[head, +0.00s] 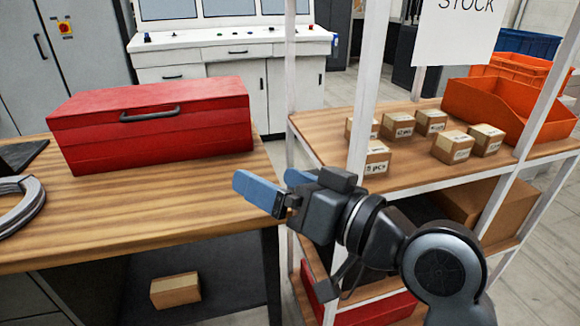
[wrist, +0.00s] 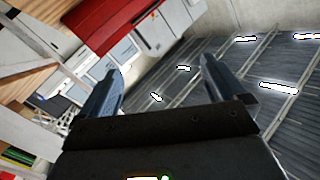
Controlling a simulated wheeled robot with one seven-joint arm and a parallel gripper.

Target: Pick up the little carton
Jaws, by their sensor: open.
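A little brown carton (head: 175,291) sits alone on the dark lower shelf under the wooden workbench, at the lower left in the head view. Several similar small cartons (head: 398,126) with printed labels stand on the upper shelf of the rack at right. My gripper (head: 264,184) is open and empty, in front of the gap between bench and rack. It is above and to the right of the lone carton and touches no carton. In the wrist view my gripper (wrist: 162,68) shows two blue fingers spread apart, with no carton between them.
A red toolbox (head: 155,120) stands on the workbench (head: 130,215). White rack posts (head: 362,95) rise close to my arm. An orange bin (head: 495,108) is on the rack's upper shelf. A larger cardboard box (head: 490,207) is on the shelf below.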

